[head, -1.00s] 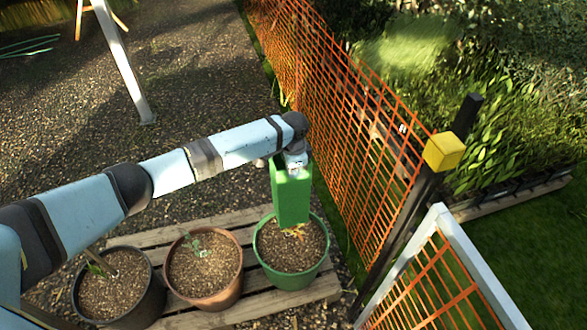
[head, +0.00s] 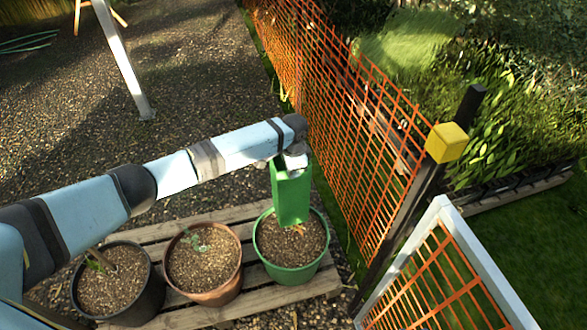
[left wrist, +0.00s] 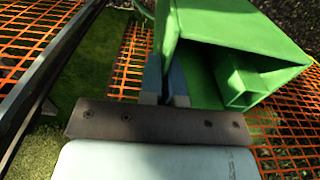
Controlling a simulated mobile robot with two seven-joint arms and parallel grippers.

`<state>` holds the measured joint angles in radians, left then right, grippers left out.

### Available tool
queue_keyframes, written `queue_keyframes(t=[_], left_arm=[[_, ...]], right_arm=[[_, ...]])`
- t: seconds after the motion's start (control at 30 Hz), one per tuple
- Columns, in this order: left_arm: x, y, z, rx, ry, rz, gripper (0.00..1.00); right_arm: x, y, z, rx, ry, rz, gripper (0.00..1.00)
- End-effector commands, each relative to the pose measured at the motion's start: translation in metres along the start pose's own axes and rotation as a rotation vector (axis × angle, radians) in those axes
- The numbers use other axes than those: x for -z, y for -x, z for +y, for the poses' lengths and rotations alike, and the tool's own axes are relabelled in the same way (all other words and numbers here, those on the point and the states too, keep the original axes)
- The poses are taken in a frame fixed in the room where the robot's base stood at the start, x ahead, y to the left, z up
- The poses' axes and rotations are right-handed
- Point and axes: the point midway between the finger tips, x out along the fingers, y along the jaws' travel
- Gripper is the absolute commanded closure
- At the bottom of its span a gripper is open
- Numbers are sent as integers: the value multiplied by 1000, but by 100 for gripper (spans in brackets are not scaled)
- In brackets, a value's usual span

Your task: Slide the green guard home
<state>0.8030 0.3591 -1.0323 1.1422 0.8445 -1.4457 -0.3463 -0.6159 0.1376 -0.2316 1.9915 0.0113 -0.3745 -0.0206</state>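The green guard (head: 291,196) is a tall, square, open-ended tube standing roughly upright over the green pot (head: 262,259). Its lower end is at or just above the soil; I cannot tell if it touches. My left gripper (head: 291,166) is at its top edge. In the left wrist view the guard (left wrist: 240,32) opens towards the camera, with a smaller square sleeve (left wrist: 243,90) inside. My left gripper (left wrist: 165,84) has its fingers close together on the guard's near wall there. The plant under the guard is mostly hidden. My right gripper is out of view.
A terracotta pot (head: 238,270) and a black pot (head: 157,290) stand left of the green pot on a wooden pallet (head: 325,284). An orange mesh fence (head: 350,130) runs close on the right. A dark post with a yellow box (head: 447,142) and a white-framed gate (head: 445,215) stand beyond.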

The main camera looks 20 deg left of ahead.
Motion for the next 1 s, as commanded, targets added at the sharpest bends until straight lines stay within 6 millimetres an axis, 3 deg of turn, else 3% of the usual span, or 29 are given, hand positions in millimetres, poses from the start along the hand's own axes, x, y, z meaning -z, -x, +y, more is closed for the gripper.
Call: queue_keyframes(t=[1.0], left_arm=[[0, -40, 0, 0, 0, 1, 100]], right_arm=[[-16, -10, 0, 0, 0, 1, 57]])
